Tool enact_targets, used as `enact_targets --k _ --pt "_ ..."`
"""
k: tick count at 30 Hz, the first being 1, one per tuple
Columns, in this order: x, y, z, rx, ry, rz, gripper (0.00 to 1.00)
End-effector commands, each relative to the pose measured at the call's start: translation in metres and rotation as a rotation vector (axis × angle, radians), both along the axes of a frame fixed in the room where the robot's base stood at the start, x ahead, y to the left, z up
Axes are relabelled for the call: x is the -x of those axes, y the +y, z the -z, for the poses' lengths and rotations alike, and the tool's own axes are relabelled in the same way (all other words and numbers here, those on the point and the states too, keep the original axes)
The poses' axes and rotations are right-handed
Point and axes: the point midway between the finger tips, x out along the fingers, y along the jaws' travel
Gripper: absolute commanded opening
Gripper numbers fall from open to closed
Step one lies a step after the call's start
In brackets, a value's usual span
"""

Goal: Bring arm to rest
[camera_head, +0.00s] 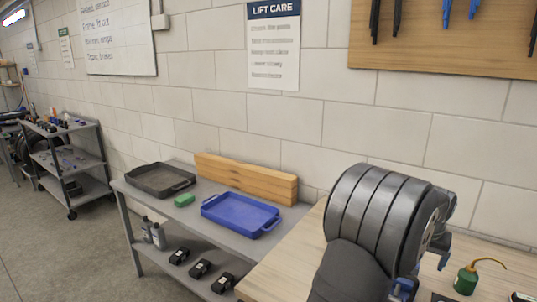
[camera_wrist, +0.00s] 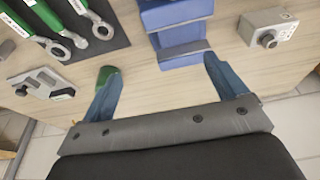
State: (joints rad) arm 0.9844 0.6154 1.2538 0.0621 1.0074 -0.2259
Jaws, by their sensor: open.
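My gripper (camera_wrist: 159,66) is open, with its two blue-grey fingers wide apart over a light wooden bench top (camera_wrist: 135,58). Nothing shows held between the fingers. A blue object (camera_wrist: 175,14) with a grey band lies beyond the fingertips, apart from them.
Green-handled wrenches (camera_wrist: 62,22) lie on a dark mat, with a grey metal tool (camera_wrist: 38,84) below. A grey block (camera_wrist: 268,27) sits right. A green oil can (camera_head: 466,280) stands right of my arm. A blue tray (camera_head: 240,213) and black tray (camera_head: 160,179) sit on a grey cart.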

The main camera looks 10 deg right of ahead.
Motion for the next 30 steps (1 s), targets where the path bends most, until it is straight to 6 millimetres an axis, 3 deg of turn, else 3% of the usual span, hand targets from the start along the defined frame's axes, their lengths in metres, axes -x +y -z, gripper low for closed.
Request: enact_targets --k 3,9,18,30 --pt "-0.021 0.004 0.013 -0.001 0.001 -0.003 0.90" --pt "-0.042 0.007 0.030 -0.001 0.000 0.000 0.90" --pt "-0.040 0.006 0.044 0.000 0.000 0.001 0.90" --pt "-0.040 0.006 0.035 0.001 -0.001 0.001 0.90"
